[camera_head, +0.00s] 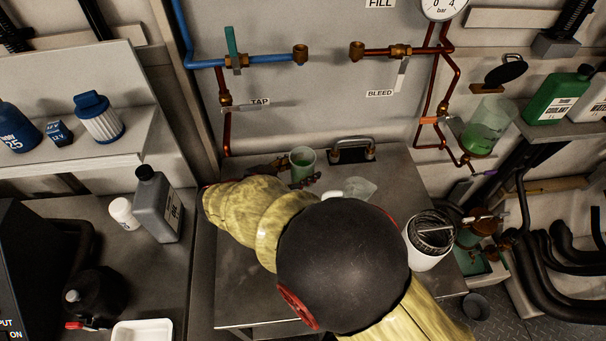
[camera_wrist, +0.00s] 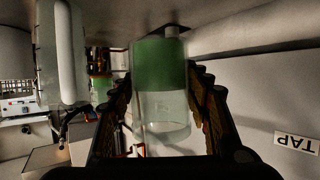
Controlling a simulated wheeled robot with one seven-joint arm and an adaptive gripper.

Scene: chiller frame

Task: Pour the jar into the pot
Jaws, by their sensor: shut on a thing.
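The jar (camera_head: 302,158) is clear with green liquid in it. It looks upright above the metal bench, and I cannot tell whether it touches it. My gripper (camera_head: 297,177) is shut around the jar, with a finger on each side. In the wrist view, which is upside down, the jar (camera_wrist: 160,75) stands between the two fingers of my gripper (camera_wrist: 163,100). A clear pot (camera_head: 486,126) with green liquid, probably the task's pot, is at the right on the copper pipework. A dark round lid (camera_head: 506,71) is raised above it.
A clear jug (camera_head: 352,188) stands right of the jar, partly hidden by my arm; it also shows in the wrist view (camera_wrist: 62,60). A white canister (camera_head: 428,245) is at the bench's right. Pipes and valves (camera_head: 237,60) line the back wall. A green bottle (camera_head: 556,98) stands far right.

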